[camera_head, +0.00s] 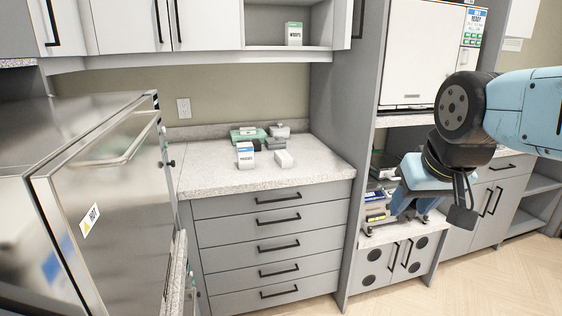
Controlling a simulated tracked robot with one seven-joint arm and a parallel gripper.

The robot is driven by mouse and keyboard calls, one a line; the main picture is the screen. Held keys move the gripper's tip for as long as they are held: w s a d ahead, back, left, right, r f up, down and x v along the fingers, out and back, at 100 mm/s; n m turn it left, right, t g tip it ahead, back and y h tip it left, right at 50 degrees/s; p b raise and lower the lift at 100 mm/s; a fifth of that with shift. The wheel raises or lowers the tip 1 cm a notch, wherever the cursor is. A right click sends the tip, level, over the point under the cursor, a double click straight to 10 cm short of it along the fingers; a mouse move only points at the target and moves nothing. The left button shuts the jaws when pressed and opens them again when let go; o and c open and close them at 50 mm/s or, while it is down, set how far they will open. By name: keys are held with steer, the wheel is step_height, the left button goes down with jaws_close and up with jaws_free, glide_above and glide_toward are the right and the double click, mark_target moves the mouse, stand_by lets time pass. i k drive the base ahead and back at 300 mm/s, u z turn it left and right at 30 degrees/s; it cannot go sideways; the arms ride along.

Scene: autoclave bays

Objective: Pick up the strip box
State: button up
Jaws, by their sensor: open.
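My gripper (443,212) is at the right, well away from the box, in front of the bay under the white machine. It points down, is open, and nothing shows in it. One of its fingers is partly hidden.
Behind the box lie a green tray-like item (248,134) and grey items. A steel door with a hot-warning label (92,218) stands at the left. An upper shelf holds a green-white box (294,34). A grey side panel (362,150) separates counter and gripper. The counter front (225,180) is clear.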

mark_target(283, 159)
steer(key=u, duration=0.05)
steer(key=i, duration=1)
steer(key=z, duration=0.05)
